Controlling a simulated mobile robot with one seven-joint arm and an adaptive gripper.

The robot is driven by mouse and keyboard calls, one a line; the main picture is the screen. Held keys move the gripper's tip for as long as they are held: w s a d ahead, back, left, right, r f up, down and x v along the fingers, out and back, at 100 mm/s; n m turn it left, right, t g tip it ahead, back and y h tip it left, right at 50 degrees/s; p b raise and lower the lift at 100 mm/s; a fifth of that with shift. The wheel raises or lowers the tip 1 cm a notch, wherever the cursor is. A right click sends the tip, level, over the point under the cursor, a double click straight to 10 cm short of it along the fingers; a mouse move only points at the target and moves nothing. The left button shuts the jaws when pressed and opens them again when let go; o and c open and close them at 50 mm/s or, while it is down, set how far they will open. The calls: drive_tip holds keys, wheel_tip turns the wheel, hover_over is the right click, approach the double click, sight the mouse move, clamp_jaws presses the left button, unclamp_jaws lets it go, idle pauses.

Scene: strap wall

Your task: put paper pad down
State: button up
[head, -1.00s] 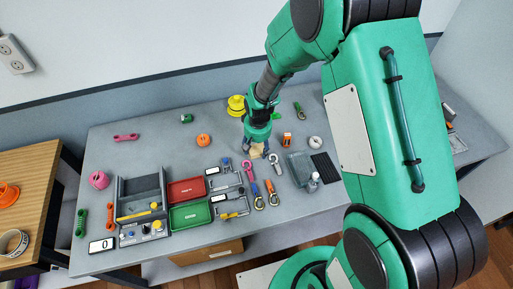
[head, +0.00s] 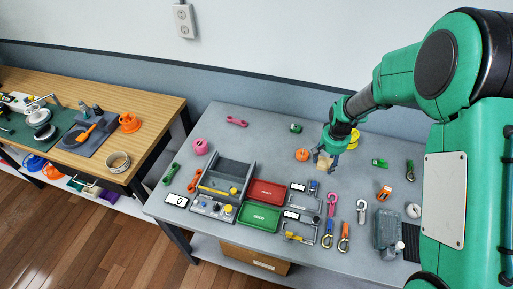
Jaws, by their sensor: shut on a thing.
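My gripper (head: 328,153) is above the back middle of the grey table (head: 260,119), pointing down. It is shut on a small beige block, which appears to be the paper pad (head: 324,162). The pad's underside is hidden, and I cannot tell whether it touches the table. An orange roll (head: 302,154) is just left of the gripper. A yellow spool (head: 353,138) is behind it to the right.
Red (head: 268,192) and green (head: 259,216) trays, a grey holder (head: 229,178) and several shackles (head: 332,203) fill the front. A pink roll (head: 200,146) stands left. A wooden bench (head: 84,89) stands farther left.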

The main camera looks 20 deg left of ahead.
drive_tip(key=w+a+r+b, duration=0.1)
drive_tip(key=w+a, duration=0.2)
drive_tip(key=a, duration=0.4)
drive_tip(key=w+a+r, duration=0.1)
drive_tip(key=w+a, duration=0.2)
drive_tip(key=a, duration=0.5)
drive_tip(key=r+b, duration=0.1)
drive_tip(key=r, duration=0.1)
hover_over(256, 145)
drive_tip(key=shift+s+f, duration=0.25)
drive_tip(key=shift+s, duration=0.1)
drive_tip(key=shift+f+b, duration=0.7)
drive_tip(key=shift+f, duration=2.45)
drive_tip(key=shift+f+b, duration=0.3)
drive_tip(key=shift+f, duration=1.55)
drive_tip(key=shift+f, duration=0.1)
